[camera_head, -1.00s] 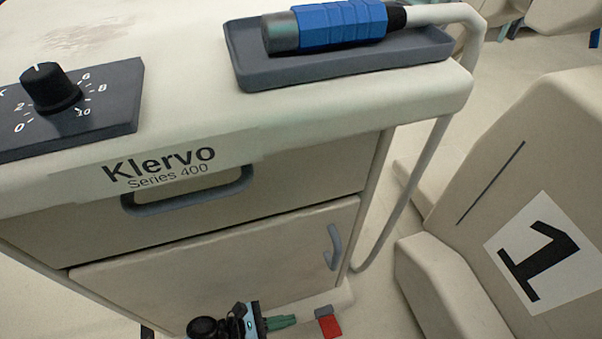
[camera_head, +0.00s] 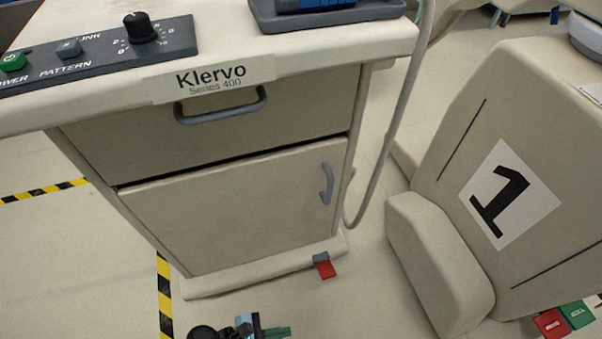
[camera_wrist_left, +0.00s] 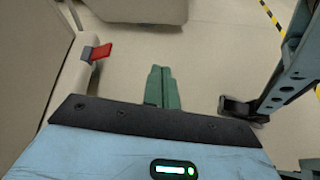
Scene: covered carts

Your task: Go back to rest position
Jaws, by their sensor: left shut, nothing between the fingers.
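My left gripper (camera_head: 277,332) shows at the bottom of the head view, low in front of the Klervo cart (camera_head: 232,215). Its green fingers are together and hold nothing. In the left wrist view the same shut fingers (camera_wrist_left: 161,88) point out over bare floor, apart from the cart. My right gripper does not show clearly in either view.
The cart has a drawer, a door with a grey handle (camera_head: 327,184) and a red pedal (camera_head: 326,269) at its base. A beige covered cart (camera_head: 440,255) marked 1 stands at the right. Striped tape (camera_head: 164,290) marks the floor. Floor between them is clear.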

